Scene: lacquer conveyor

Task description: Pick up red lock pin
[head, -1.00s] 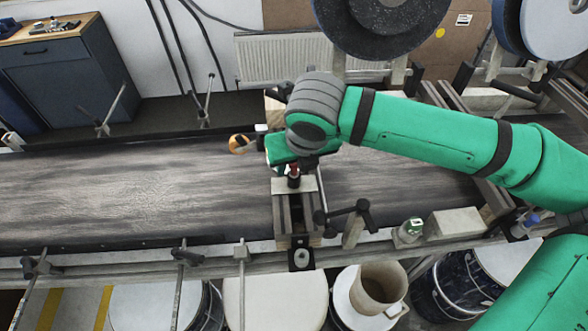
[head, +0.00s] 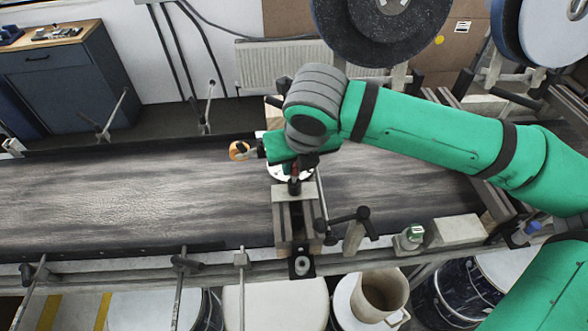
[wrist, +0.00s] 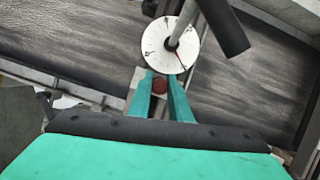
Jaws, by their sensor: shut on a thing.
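The red lock pin (wrist: 159,86) shows as a small round red head between the two green fingers of my gripper (wrist: 160,82) in the wrist view. My gripper is shut on it. In the head view, a bit of the red pin (head: 294,170) shows just below my gripper (head: 296,160), over the far end of a metal bracket (head: 292,215) that stands across the conveyor's near side. The pin's lower end is hard to make out, so I cannot tell whether it touches the bracket.
A white dial with a needle (wrist: 170,45) lies just beyond the fingertips. A dark clamp handle (head: 350,220) sits right of the bracket. The conveyor belt (head: 120,195) is bare to the left. A beige cup (head: 380,290) stands on a white drum lid in front.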

